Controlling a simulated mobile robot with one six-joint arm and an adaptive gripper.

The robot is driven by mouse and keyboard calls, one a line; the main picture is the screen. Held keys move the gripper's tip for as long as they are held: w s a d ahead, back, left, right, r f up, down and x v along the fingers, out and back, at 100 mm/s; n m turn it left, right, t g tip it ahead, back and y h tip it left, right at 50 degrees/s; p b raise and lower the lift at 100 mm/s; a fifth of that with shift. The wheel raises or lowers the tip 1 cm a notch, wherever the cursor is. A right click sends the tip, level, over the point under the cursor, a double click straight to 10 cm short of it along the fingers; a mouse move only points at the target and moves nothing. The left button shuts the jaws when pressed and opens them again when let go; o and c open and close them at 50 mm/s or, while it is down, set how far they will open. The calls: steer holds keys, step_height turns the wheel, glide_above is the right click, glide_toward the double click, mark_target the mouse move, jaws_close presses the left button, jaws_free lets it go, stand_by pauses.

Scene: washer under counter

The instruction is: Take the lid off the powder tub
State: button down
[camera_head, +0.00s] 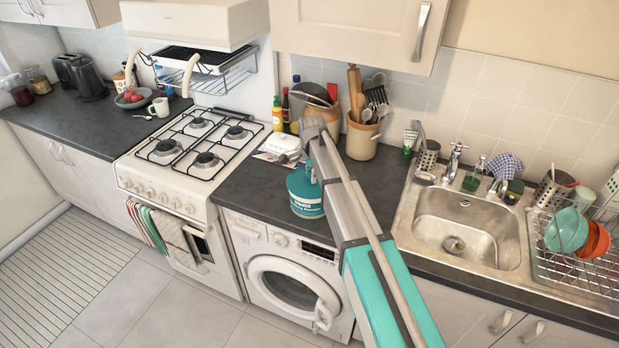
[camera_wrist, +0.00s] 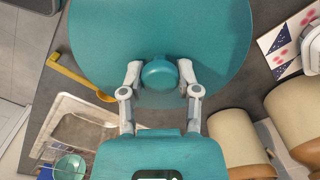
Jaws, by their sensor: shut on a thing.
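The teal powder tub (camera_head: 306,196) stands upright on the dark counter above the washing machine, partly hidden by my arm in the head view. Its round teal lid (camera_wrist: 160,25) fills the upper middle of the wrist view. A round teal knob (camera_wrist: 160,73) rises from the lid. My gripper (camera_wrist: 161,80) is shut on this knob, one finger on each side. The fingers are hidden behind my arm in the head view. The lid hides the tub's body in the wrist view, and I cannot tell whether any gap lies between them.
A utensil crock (camera_head: 362,138) and bottles stand behind the tub. The gas hob (camera_head: 200,142) is to the left, the sink (camera_head: 468,232) and dish rack (camera_head: 580,250) to the right. A yellow long-handled thing (camera_wrist: 78,76) lies on the counter.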

steer(key=shift+r, duration=0.25)
steer(key=shift+r+p, duration=0.75)
steer(key=shift+p, duration=0.2)
steer(key=s+d+r+p, duration=0.7)
steer(key=s+r+p, duration=0.4)
steer(key=s, duration=0.1)
steer(key=shift+d, duration=0.2)
